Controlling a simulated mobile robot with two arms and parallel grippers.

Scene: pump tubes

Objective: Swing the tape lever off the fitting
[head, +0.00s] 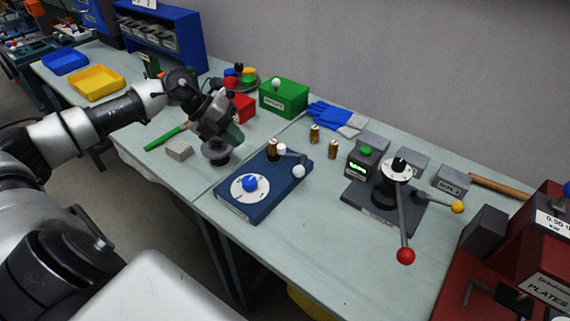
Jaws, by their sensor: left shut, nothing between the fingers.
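A blue base plate (282,192) lies on the bench. It carries a blue knob (249,183) on a white dial. At its back edge stands a brown and brass fitting (272,149), with a white piece beside it. A lever with a white ball end (299,171) runs toward the plate's right side. Whether it touches the fitting is too small to tell. My left gripper (230,138) is shut and empty, pointing down left of the fitting and apart from it. A dark round part (216,152) is just below it. My right gripper is out of view.
A grey block (179,149) and a green-handled tool (165,139) lie left of my gripper. Behind are red and green boxes (284,98). A dark device with a red-ball lever (405,255) stands right, near loose brass fittings (332,149). The bench front is clear.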

